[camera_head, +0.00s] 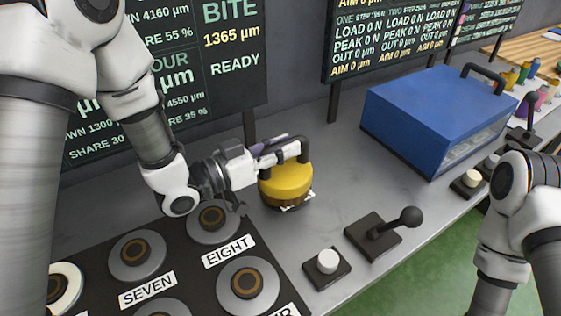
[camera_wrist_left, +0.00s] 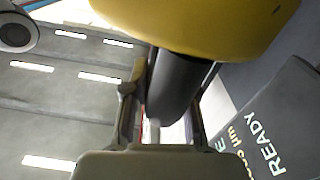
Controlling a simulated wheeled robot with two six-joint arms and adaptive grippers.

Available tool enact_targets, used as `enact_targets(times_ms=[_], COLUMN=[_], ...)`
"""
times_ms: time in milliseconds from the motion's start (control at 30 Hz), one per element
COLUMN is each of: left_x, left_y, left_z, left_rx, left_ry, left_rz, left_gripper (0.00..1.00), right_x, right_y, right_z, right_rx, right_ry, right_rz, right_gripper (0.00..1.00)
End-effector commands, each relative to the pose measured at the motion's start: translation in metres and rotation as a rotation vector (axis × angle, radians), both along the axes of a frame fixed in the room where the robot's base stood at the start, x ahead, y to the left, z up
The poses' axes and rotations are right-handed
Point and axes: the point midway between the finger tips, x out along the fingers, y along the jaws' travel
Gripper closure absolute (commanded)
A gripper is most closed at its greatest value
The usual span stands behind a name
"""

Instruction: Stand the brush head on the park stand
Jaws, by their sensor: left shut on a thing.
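The brush head (camera_head: 286,183) is a yellow dome with a brown lower band and a black arched handle (camera_head: 304,151). My left gripper (camera_head: 272,155) is shut on the handle, coming in from the left. In the left wrist view the dark handle (camera_wrist_left: 174,85) lies between the fingers, with the yellow body (camera_wrist_left: 205,22) above it in the picture. A white label (camera_head: 298,202) shows partly under the brush head. I cannot make out the park stand; the brush head may hide it. Whether the brush head touches anything below is unclear. My right gripper is out of view.
A dark plate with round pads labelled SEVEN (camera_head: 138,255) and EIGHT (camera_head: 213,222) lies at front left. A white button (camera_head: 327,262) and a black-knobbed lever (camera_head: 373,237) stand nearer the front edge. A blue box (camera_head: 437,115) stands to the right. Screens line the back.

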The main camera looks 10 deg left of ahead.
Motion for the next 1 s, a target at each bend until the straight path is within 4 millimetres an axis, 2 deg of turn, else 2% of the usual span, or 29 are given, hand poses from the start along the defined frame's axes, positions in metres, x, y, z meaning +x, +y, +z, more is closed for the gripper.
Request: enact_targets(times_ms=[200, 300, 600, 933, 967, 1000], left_x=[0.040, 0.050, 0.052, 0.052, 0.052, 0.051], left_y=[0.005, 0.006, 0.006, 0.006, 0.006, 0.006], left_z=[0.000, -0.002, -0.037, -0.042, -0.044, -0.043], left_rx=[-0.001, -0.003, -0.002, -0.001, 0.000, 0.000], left_ry=[-0.006, -0.004, -0.002, -0.004, 0.000, 0.000], left_rz=[0.000, 0.000, -0.001, 0.000, 0.000, -0.001], left_gripper=[1.00, 1.00, 1.00, 1.00, 0.70, 0.56], right_x=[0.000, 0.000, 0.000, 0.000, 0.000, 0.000], right_y=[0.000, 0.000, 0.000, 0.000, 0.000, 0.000], right_z=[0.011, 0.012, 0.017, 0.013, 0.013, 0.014], right_rx=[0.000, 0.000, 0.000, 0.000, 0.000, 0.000], right_ry=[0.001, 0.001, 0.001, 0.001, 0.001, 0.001], right_rz=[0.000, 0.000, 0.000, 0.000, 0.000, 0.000], right_gripper=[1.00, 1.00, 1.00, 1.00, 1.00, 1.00])
